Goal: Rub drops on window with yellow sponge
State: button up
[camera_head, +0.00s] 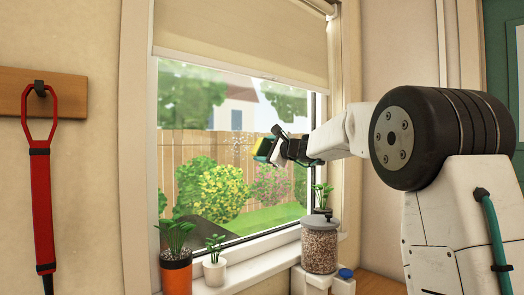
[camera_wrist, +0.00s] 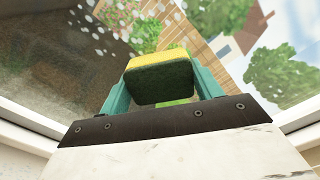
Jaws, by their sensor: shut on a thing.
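The yellow sponge (camera_wrist: 158,77) has a dark green face and sits between the teal fingers of my gripper (camera_wrist: 162,92) in the wrist view. My gripper is shut on it. In the head view the sponge (camera_head: 264,148) is at the tip of my gripper (camera_head: 275,148), in front of the right half of the window (camera_head: 215,110). White drops (camera_wrist: 105,25) show on the glass at the upper left of the wrist view. They are faint specks in the head view, left of the sponge. I cannot tell whether the sponge touches the glass.
A blind (camera_head: 240,40) covers the window's top. On the sill stand an orange pot (camera_head: 176,275), a white pot (camera_head: 214,272), a filled jar (camera_head: 320,245) and a dark pot (camera_head: 322,212) at the right.

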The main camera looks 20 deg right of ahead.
aim_at(266, 139)
jog(key=shift+d+r, duration=0.2)
jog(key=shift+r, duration=0.65)
jog(key=shift+s+a, duration=0.25)
jog(key=shift+a, duration=0.8)
jog(key=shift+s+a, duration=0.25)
jog(key=shift+a, duration=0.8)
jog(key=shift+s+a+f, duration=0.1)
jog(key=shift+s+a, duration=0.35)
jog(key=shift+a, duration=0.7)
jog(key=shift+s+a+r, duration=0.1)
jog(key=shift+s+a, duration=0.3)
jog(key=shift+a, duration=0.75)
jog(key=shift+s+a+f, duration=0.1)
jog(key=shift+s+a, duration=0.35)
jog(key=shift+a, duration=0.7)
jog(key=shift+s+a, duration=0.25)
jog(key=shift+a, duration=0.6)
jog(key=shift+s+a, duration=0.2)
jog(key=shift+a, duration=0.65)
jog(key=shift+s+a+r, duration=0.1)
jog(key=shift+r, duration=0.9)
jog(key=shift+w+d, duration=0.8)
jog(key=shift+d, duration=1.65)
jog(key=shift+w+d, duration=0.85)
jog(key=shift+d, duration=1.55)
jog(key=shift+w+d, duration=0.8)
jog(key=shift+d, duration=1.65)
jog(key=shift+f, duration=0.1)
jog(key=shift+s, duration=0.1)
